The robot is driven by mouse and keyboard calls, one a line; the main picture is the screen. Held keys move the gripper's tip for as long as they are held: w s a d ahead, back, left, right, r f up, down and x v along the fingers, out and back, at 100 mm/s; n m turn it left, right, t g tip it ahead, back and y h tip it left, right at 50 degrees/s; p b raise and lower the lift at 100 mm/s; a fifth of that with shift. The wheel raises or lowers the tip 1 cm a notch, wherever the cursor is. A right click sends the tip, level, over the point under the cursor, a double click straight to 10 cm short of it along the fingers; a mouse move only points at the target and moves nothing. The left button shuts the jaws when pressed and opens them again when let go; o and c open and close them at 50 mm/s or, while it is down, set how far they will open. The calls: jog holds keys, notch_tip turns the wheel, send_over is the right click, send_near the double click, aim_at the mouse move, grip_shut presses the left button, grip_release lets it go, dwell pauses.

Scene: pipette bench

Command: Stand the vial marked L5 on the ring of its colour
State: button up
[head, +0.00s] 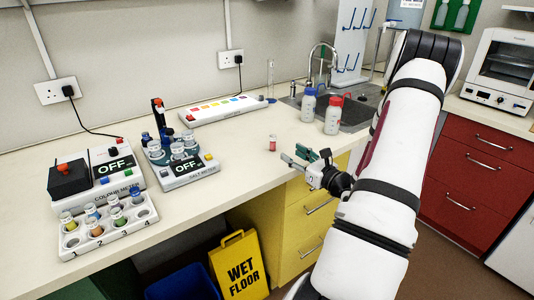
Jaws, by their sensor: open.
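A small vial (272,143) with reddish contents and a pale top stands upright on the bench near its front edge. No L5 mark can be read on it at this size. My gripper (300,157) is just right of this vial, its greenish fingers apart and pointing left towards it, with a gap between. Several more vials stand in a white numbered rack (72,253) at the front left; their labels are too small to read. A long white strip (205,119) with coloured patches lies at the back; whether these are rings I cannot tell.
A black-and-white colour meter (112,166) and a second device (188,176) holding vials both show OFF. Blue-capped (308,103) and red-capped (333,115) bottles stand by the sink (352,115). Bare bench (238,150) lies left of the reddish vial. A yellow wet-floor sign (240,266) stands below.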

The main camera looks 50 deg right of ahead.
aim_at(275, 139)
jog(key=shift+s+d+f+m+h, duration=0.2)
jog(key=shift+d+f+m+h, duration=0.1)
jog(key=shift+f, duration=0.05)
jog(key=shift+w+d, duration=0.15)
jog(key=shift+w, duration=0.2)
jog(key=x, duration=0.7)
jog(key=shift+w, duration=0.15)
jog(key=shift+r+p+x, duration=0.15)
jog(key=shift+x, duration=1.2)
jog(key=shift+r+p+x, duration=0.15)
jog(key=shift+x, duration=1.2)
jog(key=shift+d, duration=0.2)
grip_shut()
